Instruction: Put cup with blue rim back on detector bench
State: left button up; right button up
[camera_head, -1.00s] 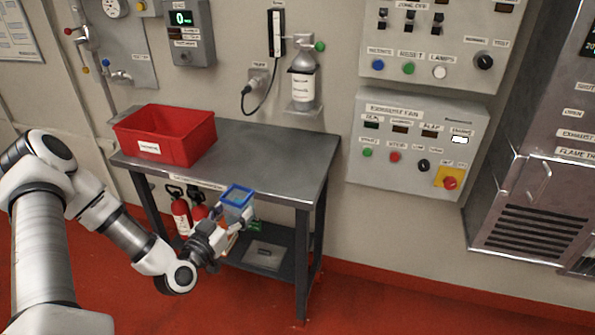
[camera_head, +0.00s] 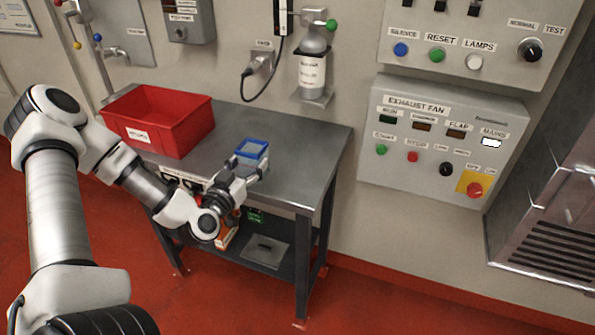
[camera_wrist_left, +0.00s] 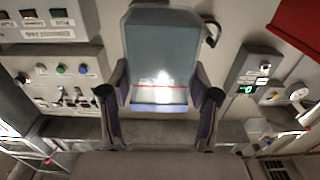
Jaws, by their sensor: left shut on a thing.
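The cup with the blue rim (camera_head: 251,150) is a small square cup. My left gripper (camera_head: 247,173) is shut on it and holds it from the front. In the head view the cup appears over the front part of the grey detector bench (camera_head: 310,160); I cannot tell whether its base touches the top. In the left wrist view the translucent cup (camera_wrist_left: 160,55) stands between the two dark fingers (camera_wrist_left: 159,105), and its blue edge shows low between them. My right gripper is not in view.
A red bin (camera_head: 160,120) stands on the left of the bench. The bench top right of the cup is clear. Wall panels (camera_head: 440,140) and a small bottle on a bracket (camera_head: 312,72) are behind. A lower shelf (camera_head: 265,250) is under the bench.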

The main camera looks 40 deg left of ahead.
pick_arm(q)
jog(key=w+d, duration=0.1)
jog(key=w+b, duration=0.1)
jog(key=w, duration=0.1)
jog(key=w+d+f, duration=0.1)
jog(key=w, duration=0.1)
jog(key=shift+w+d+b, duration=0.1)
jog(key=shift+d+b, duration=0.25)
jog(key=w+d, duration=0.1)
jog(key=w, duration=0.1)
jog(key=w+d, duration=0.1)
jog(key=w, duration=0.1)
jog(key=w+d, duration=0.1)
jog(key=shift+w+f, duration=0.1)
jog(key=shift+w, duration=0.3)
jog(key=shift+w+d+f, duration=0.1)
jog(key=shift+w+d, duration=0.05)
jog(key=shift+w, duration=0.1)
notch_tip(320, 180, down, 3)
jog(key=shift+f+p, duration=0.2)
jog(key=shift+p, duration=0.2)
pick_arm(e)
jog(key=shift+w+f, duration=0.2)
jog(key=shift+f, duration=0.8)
pick_arm(q)
jog(key=shift+f, duration=0.1)
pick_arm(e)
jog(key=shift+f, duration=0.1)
